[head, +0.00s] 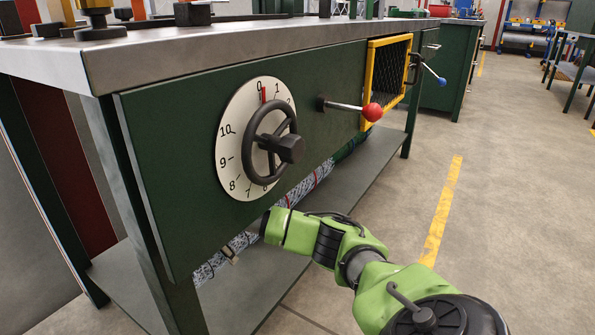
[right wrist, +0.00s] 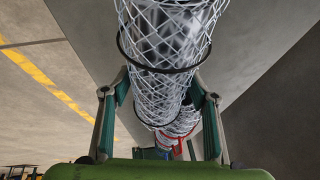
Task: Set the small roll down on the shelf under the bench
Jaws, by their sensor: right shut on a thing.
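A roll of white wire mesh (right wrist: 160,35) with dark bands runs between the two fingers of my right gripper (right wrist: 158,88), which is shut on it in the right wrist view. In the head view my right arm reaches under the bench (head: 175,125), and the gripper is mostly hidden behind the green panel. Part of a mesh roll (head: 208,268) shows below the panel's edge, above the grey shelf (head: 262,280). I cannot tell whether it touches the shelf. My left gripper is not in view.
Farther along under the bench is more rolled mesh with red ties (head: 308,186). A dial with a black handwheel (head: 272,147), a red-knobbed lever (head: 371,111) and a yellow-framed mesh guard (head: 388,72) stick out from the front. The floor to the right is clear.

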